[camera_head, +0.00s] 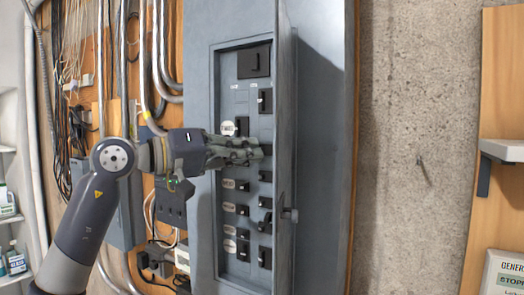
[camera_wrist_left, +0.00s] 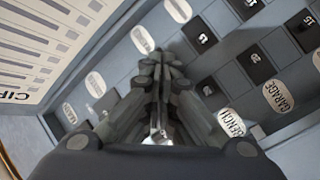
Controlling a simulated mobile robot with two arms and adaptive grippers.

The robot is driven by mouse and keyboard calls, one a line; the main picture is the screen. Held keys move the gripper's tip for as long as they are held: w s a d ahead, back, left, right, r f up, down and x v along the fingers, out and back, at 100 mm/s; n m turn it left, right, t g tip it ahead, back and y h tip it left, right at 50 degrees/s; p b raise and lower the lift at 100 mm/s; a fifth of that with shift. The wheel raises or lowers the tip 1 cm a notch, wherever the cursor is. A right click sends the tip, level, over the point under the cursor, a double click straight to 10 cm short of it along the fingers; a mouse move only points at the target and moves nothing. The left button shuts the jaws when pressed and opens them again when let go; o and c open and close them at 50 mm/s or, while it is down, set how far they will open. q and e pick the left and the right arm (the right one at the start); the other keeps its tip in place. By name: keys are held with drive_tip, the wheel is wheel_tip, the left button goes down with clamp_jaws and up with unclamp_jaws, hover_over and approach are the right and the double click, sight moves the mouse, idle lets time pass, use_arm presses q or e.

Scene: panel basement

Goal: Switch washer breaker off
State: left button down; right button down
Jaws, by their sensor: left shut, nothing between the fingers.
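A grey breaker panel (camera_head: 203,240) stands open on the wall, with black breakers in two columns beside white oval labels. My left gripper (camera_head: 258,152) is shut and empty, with its fingertips in front of the breaker rows at mid-height. In the left wrist view the shut fingers (camera_wrist_left: 160,62) lie over the panel face and hide part of it. A breaker marked 15 (camera_wrist_left: 199,36) is just right of the fingertips there. A label reading GARAGE (camera_wrist_left: 278,96) is farther right. I cannot make out which breaker is the washer's, or whether the fingertips touch one.
The panel door (camera_head: 284,120) is swung open, nearly edge-on, close to the right of my left gripper. Conduits (camera_head: 160,50) and loose cables (camera_head: 75,60) run along the wall at left. A wooden post with a shelf (camera_head: 503,150) is at far right, beyond bare concrete wall.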

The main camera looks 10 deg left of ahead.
use_arm(q)
drive_tip(key=shift+s+d, duration=0.25)
drive_tip(key=shift+d, duration=0.2)
drive_tip(key=shift+s+d, duration=0.2)
drive_tip(key=shift+d, duration=0.25)
idle(0.8)
drive_tip(key=shift+d, duration=0.2)
drive_tip(key=shift+w+a, duration=0.15)
drive_tip(key=shift+a, duration=0.05)
drive_tip(key=s+a+b, duration=0.2)
drive_tip(key=s+b, duration=0.1)
drive_tip(key=s, duration=0.3)
drive_tip(key=shift+s+a+b, duration=0.25)
drive_tip(key=shift+s+b, duration=0.05)
drive_tip(key=shift+b, duration=0.05)
idle(0.5)
